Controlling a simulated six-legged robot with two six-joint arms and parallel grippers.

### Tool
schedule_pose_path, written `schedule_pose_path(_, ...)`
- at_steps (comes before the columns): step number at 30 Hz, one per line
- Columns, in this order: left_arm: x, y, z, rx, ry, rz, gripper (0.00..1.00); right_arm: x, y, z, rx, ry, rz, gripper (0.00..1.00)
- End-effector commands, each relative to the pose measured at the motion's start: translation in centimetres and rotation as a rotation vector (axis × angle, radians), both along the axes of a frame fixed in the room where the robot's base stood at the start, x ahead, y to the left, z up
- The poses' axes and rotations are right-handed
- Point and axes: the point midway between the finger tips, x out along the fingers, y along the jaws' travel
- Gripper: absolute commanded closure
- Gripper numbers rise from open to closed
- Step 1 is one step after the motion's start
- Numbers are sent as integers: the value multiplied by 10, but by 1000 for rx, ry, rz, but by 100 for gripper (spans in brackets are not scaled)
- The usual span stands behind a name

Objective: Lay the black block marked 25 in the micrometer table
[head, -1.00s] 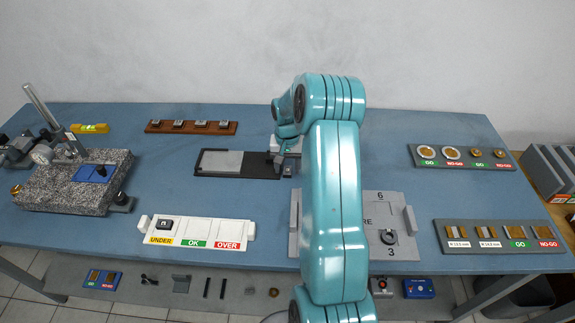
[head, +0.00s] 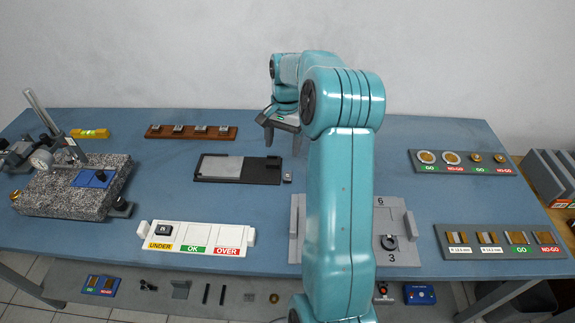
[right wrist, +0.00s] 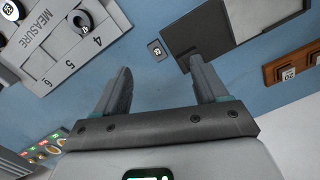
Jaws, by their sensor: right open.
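A small dark block (head: 287,177) with a pale label lies on the blue table just right of the black plate (head: 232,181). It also shows in the right wrist view (right wrist: 156,50), apart from the plate; I cannot read its label surely. Another black block (head: 163,229) sits in the UNDER section of the white sorting tray; its mark is too small to read surely. My right gripper (head: 283,131) is open and empty, above the table behind the small block. In the wrist view the block shows beyond and between its fingertips (right wrist: 156,68). I cannot tell which fixture is the micrometer table.
A grey numbered MEASURE plate (head: 300,224) is partly hidden by my right arm. A wooden rack (head: 155,133) with several blocks stands at the back. A granite stand (head: 60,195) is left; gauge trays (head: 430,170) are right. The table between the plate and sorting tray is clear.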

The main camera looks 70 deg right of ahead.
Motion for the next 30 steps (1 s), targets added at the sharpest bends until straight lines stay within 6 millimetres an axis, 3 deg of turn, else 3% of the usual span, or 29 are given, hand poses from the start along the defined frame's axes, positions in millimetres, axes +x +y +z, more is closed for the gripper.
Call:
schedule_pose_path(2,0,0,-5,0,0,0,26,7,7,7,80,-42,-278,28)
schedule_pose_path(4,0,0,-15,0,0,0,26,1,5,11,170,-76,-573,28)
schedule_pose_path(7,0,0,-37,0,0,0,26,-24,-11,16,292,-136,-978,28)
schedule_pose_path(9,0,0,-47,0,0,0,26,-46,-25,19,313,-181,-1102,28)
schedule_pose_path(12,0,0,-52,0,0,0,26,-73,-37,17,287,-191,-1167,28)
schedule_pose_path(15,0,0,-53,0,0,0,26,-80,-39,11,280,-188,-1188,28)
schedule_pose_path(24,0,0,-59,0,0,0,26,-55,-31,-50,282,-183,-1185,28)
schedule_pose_path(30,0,0,-61,0,0,0,26,-43,-28,-79,279,-186,-1185,28)
